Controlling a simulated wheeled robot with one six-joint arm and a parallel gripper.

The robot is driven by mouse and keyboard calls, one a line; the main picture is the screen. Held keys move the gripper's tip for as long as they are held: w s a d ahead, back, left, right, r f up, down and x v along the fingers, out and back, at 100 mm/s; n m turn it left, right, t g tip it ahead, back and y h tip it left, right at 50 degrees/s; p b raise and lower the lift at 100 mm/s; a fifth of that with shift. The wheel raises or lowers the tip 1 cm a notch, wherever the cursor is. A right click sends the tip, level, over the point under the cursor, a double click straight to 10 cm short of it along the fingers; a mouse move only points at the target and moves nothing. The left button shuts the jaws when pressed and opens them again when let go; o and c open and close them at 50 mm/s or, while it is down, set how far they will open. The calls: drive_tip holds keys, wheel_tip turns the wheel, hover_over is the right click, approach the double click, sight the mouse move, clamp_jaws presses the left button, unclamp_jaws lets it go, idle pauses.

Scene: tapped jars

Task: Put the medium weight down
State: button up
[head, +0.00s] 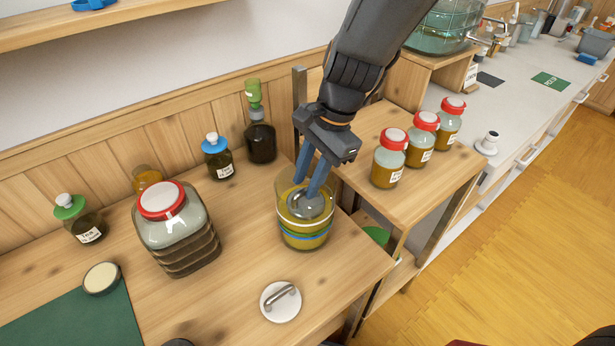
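An open glass jar (305,238) with yellow-brown contents and coloured bands stands near the right end of the wooden table. A round grey metal weight (304,206) lies level within its mouth, at about the top of the contents. My gripper (307,190) points down into the jar, its blue fingers at the middle of the weight. The fingertips and the weight's grip are partly hidden, so I cannot tell whether the fingers close on it. A white disc with a metal handle (280,301) lies on the table in front of the jar.
A large red-lidded jar (180,240) stands left of the open jar. Bottles with blue (218,157), green (80,220) and pump tops (260,136) line the back. Several red-lidded jars (390,160) stand on the right shelf. A green mat (75,318) lies front left.

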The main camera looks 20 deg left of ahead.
sight(322, 199)
drive_tip(key=shift+r, duration=0.1)
drive_tip(key=b+v, duration=0.2)
drive_tip(key=v, duration=1)
drive_tip(key=s+d+f+n+t+h, duration=0.1)
drive_tip(key=d+f+n, duration=0.2)
drive_tip(key=d, duration=1.1)
drive_tip(key=s+d+f+n+t+h, duration=0.1)
drive_tip(key=d+f+n, duration=0.3)
drive_tip(key=d+f, duration=0.5)
drive_tip(key=d+h, duration=0.1)
drive_tip(key=d, duration=0.4)
drive_tip(key=shift+s+d+n, duration=0.3)
drive_tip(key=shift+s, duration=0.05)
drive_tip(key=shift+o, duration=0.4)
drive_tip(key=shift+f, duration=0.1)
